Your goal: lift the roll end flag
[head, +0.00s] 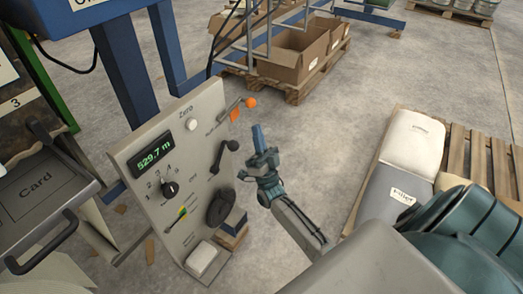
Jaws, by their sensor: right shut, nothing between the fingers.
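The control panel (150,205) stands upright left of centre. At its upper right edge is the roll end flag, a thin arm with an orange ball tip (250,102) and an orange patch (234,114) just below it. The lettering beside it is too small to read fully. My right gripper (257,132) is shut and empty, its blue fingers pointing up the picture. It is a little below and right of the orange ball, apart from it in the picture. My left gripper is not in view.
The panel also bears a display (151,156) reading 529.7 m, a white Zero button (191,124), a black dial (169,188) and a black-knobbed lever (232,145). Cardboard boxes (290,57) stand behind. Floor between is clear.

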